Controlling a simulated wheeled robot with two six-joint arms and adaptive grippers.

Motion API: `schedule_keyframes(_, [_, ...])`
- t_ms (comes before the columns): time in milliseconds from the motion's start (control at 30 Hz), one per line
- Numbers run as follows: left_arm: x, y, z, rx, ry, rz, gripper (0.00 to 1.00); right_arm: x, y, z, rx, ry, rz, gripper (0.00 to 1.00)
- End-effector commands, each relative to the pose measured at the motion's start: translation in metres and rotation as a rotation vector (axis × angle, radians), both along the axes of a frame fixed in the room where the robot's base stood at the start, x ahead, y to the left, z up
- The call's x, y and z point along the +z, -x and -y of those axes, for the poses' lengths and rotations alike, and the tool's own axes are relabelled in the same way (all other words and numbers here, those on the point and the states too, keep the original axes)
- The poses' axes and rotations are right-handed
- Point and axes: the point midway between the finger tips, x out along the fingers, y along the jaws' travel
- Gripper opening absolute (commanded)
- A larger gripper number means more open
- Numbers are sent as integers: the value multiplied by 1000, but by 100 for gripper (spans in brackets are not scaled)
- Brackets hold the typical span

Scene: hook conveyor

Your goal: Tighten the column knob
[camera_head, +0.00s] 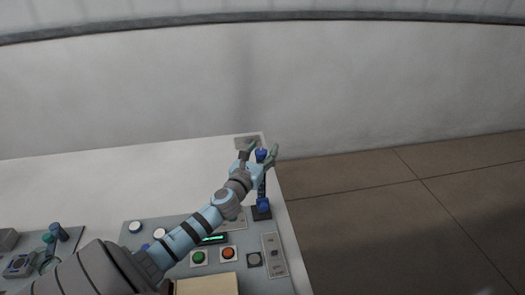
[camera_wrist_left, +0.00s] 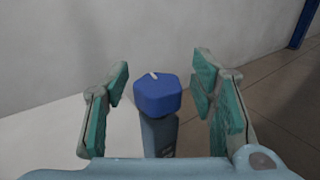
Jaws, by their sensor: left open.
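The column knob (camera_wrist_left: 158,95) is a blue, faceted knob with a white mark on top. It sits on a dark upright column (camera_wrist_left: 159,135) in the left wrist view. In the head view the blue knob (camera_head: 261,153) shows at the top of the column, near the table's right edge. My left gripper (camera_wrist_left: 160,85) is open, with its green-padded fingers on either side of the knob and visible gaps to it. It also shows in the head view (camera_head: 263,150) around the column's top. My right gripper is not in view.
A control panel (camera_head: 182,222) with green, orange and white buttons lies below my left arm. A second blue knob (camera_head: 263,204) sits at the column's base. A white table (camera_head: 100,185) spreads left; brown floor tiles (camera_head: 400,200) lie right. A wall stands behind.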

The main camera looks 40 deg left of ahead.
Motion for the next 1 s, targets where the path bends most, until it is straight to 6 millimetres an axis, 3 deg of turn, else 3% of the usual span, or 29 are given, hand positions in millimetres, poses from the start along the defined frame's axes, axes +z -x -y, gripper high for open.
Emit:
schedule_keyframes(167, [0, 0, 0, 0, 0, 0, 51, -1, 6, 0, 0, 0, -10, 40])
schedule_keyframes(500, [-1, 0, 0, 0, 0, -1, 2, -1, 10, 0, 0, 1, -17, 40])
schedule_keyframes(1000, [-1, 0, -1, -134, -4, 1, 2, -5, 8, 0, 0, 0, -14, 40])
